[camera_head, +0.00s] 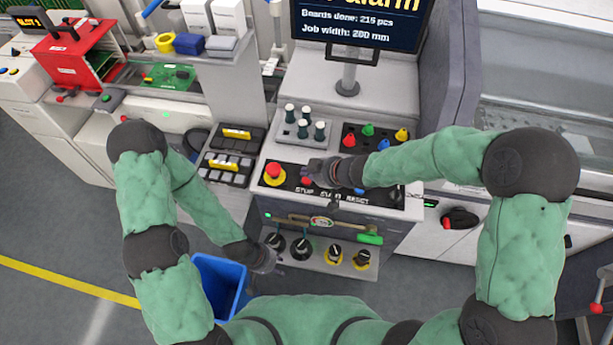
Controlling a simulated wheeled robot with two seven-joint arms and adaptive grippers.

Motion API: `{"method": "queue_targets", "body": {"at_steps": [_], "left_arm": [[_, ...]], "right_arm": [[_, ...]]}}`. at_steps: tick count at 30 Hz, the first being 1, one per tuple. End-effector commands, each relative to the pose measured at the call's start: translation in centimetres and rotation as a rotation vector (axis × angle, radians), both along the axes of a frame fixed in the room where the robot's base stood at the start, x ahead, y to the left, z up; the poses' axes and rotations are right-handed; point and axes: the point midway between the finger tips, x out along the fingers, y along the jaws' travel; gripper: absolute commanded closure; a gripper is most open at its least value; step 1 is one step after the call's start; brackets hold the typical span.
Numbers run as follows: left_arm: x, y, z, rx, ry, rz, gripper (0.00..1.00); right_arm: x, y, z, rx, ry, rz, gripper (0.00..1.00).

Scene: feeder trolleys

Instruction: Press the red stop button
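The control panel (372,198) is a black strip on the white console, with the words STOP, START and RESET along its front. A small patch of red, which looks like the stop button (305,182), shows just above the word STOP, mostly hidden by my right gripper. My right gripper (311,172) reaches in from the right, low over the panel; whether it touches the button I cannot tell. My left gripper (277,267) hangs low in front of the console, away from the panel. Both grippers are too small to read their fingers.
A larger red mushroom knob (275,171) on a yellow base stands left of the stop button. A monitor (358,22) stands behind. A blue bin (219,285) is below left.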

Motion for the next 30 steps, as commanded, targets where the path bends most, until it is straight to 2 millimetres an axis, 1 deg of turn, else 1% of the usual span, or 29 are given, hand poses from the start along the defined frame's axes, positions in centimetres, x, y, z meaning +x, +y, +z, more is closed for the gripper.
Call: {"method": "queue_targets", "body": {"at_steps": [1, 12, 30], "left_arm": [[0.0, 0.0, 0.9, 0.0, 0.0, 0.0, 0.6], [0.0, 0.0, 3.8, 0.0, 0.0, 0.0, 0.6], [0.0, 0.0, 3.8, 0.0, 0.0, 0.0, 0.6]], "right_arm": [[0.0, 0.0, 0.8, 0.0, 0.0, 0.0, 1.0], [0.0, 0.0, 3.5, 0.0, 0.001, -0.001, 1.0], [0.0, 0.0, 3.5, 0.0, 0.001, -0.001, 1.0]]}}
